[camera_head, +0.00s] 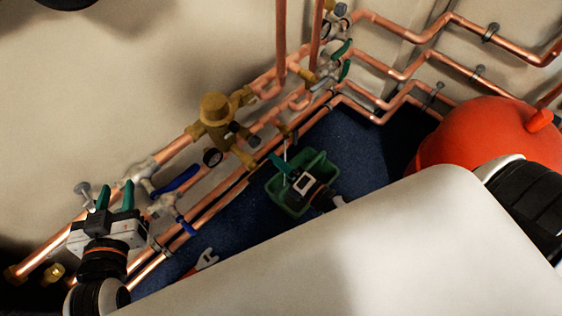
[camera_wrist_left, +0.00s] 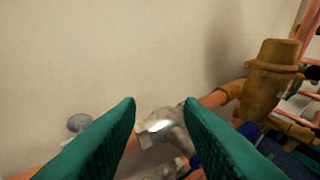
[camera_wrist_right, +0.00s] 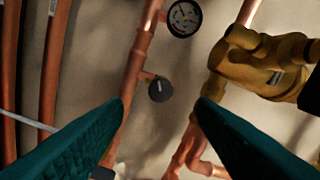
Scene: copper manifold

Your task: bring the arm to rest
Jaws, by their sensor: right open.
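My left gripper (camera_head: 115,190) is at the left of the head view, in front of the lower copper pipes. Its teal fingers are apart, with nothing between them; in the left wrist view (camera_wrist_left: 160,105) a silver valve fitting (camera_wrist_left: 160,125) shows beyond the gap. My right gripper (camera_head: 281,160) is over the green crate in the head view, its arm partly hidden behind a large white link of mine. In the right wrist view its teal fingers (camera_wrist_right: 160,105) are apart and empty, facing copper pipes and a small dark knob (camera_wrist_right: 160,89).
A brass valve body (camera_head: 215,115) and a gauge (camera_head: 212,157) sit on the pipes along the wall. The green crate (camera_head: 290,209) stands on the blue mat (camera_head: 350,140). A red tank (camera_head: 480,135) stands at right. An orange-handled wrench (camera_head: 205,260) lies on the mat.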

